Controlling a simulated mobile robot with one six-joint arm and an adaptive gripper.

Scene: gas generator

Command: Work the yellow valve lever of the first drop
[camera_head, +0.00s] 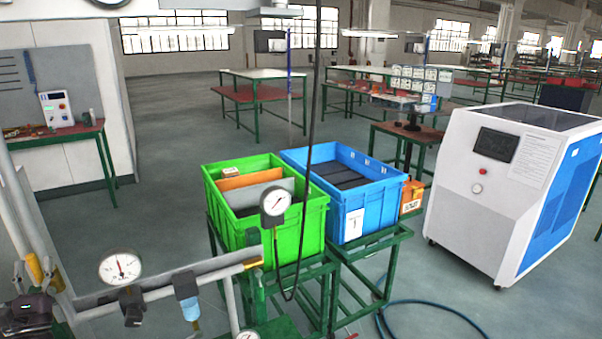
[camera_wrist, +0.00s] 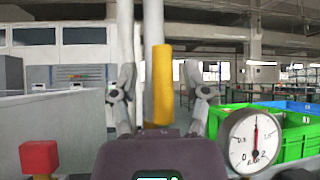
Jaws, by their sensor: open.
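The yellow valve lever (camera_wrist: 162,85) stands upright in the wrist view, in front of light vertical pipes. My gripper (camera_wrist: 160,92) is open, with one finger to the left of the lever and one to the right. Gaps show between the lever and both fingers, and I cannot tell how deep the lever sits between them. In the head view my gripper (camera_head: 32,277) is at the lower left, with the yellow lever (camera_head: 34,267) between its fingertips. A second yellow piece shows just right of it. The valve body is hidden.
A pressure gauge (camera_head: 120,268) and a blue-grey fitting (camera_head: 187,290) sit along the pipe to the right. Another gauge (camera_head: 275,201) stands before the green crate (camera_head: 312,222). In the wrist view, a red block (camera_wrist: 39,158) is low left and a gauge (camera_wrist: 254,138) right.

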